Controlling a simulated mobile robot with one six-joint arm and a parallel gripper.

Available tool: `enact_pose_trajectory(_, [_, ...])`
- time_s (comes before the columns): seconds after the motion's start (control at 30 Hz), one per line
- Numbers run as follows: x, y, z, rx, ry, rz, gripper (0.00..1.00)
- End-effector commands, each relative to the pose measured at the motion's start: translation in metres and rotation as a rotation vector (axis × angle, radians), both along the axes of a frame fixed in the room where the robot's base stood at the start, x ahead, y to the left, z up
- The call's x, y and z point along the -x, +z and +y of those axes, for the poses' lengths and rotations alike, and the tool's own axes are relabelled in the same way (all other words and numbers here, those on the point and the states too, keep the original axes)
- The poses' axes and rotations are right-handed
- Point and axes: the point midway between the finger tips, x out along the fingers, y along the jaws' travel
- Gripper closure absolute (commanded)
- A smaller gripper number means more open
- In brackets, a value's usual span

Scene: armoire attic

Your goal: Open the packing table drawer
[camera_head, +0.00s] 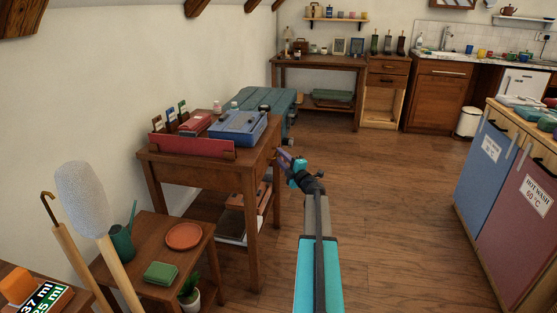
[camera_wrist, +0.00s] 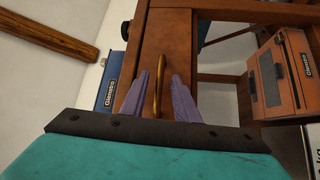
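The packing table (camera_head: 206,172) is a brown wooden table left of the middle in the head view. Its drawer front (camera_wrist: 172,32) faces my gripper and looks closed in the wrist view. A slim brass handle (camera_wrist: 160,82) is on the drawer front. My gripper (camera_head: 283,157) is at the table's right side in the head view. In the wrist view its two purple fingers (camera_wrist: 159,97) are spread, one on each side of the handle, with gaps between. In the head view the handle is mostly hidden by my gripper.
A blue box (camera_head: 238,125) and a red rack (camera_head: 192,145) stand on the table top. An orange-brown box (camera_wrist: 279,75) sits on the lower shelf. A small side table (camera_head: 205,232) is in front. The floor (camera_head: 385,200) to the right is clear.

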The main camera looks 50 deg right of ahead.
Motion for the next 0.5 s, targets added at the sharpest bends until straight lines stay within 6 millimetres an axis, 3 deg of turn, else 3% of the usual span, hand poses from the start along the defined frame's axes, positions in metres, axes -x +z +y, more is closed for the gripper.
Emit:
enact_pose_trajectory(0.37, [-0.0039, 0.0009, -0.0012, 0.000, 0.000, 0.000, 0.72])
enact_pose_trajectory(0.5, [-0.0036, 0.0009, -0.0013, 0.001, -0.001, 0.000, 0.91])
